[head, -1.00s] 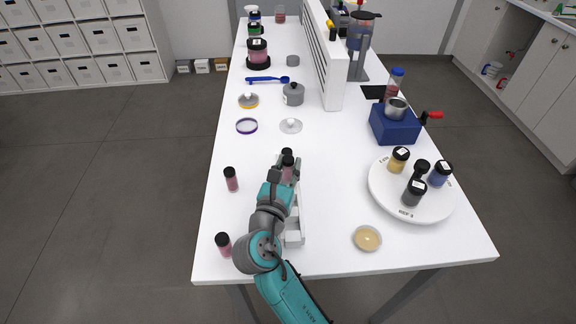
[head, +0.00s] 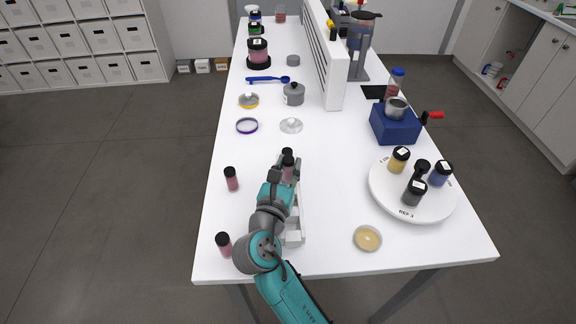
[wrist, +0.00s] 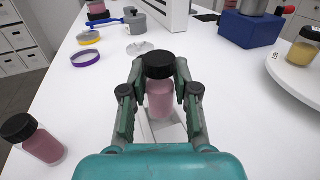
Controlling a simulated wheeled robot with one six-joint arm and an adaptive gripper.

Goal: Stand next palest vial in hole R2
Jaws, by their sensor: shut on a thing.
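My gripper (wrist: 160,103) is shut on a pink vial (wrist: 161,98) with a black cap, held upright above the white rack; it also shows in the head view (head: 287,172). The white rack (head: 295,226) lies mostly under my arm, and its hole labels cannot be read. A darker pink vial (head: 224,245) stands near the table's front left.
A white round plate (head: 383,201) with several jars stands at the right. A shallow dish (head: 367,238) lies at the front right. A glass lid (head: 291,125), a purple ring (head: 246,126) and a grey pot (head: 293,94) lie farther back.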

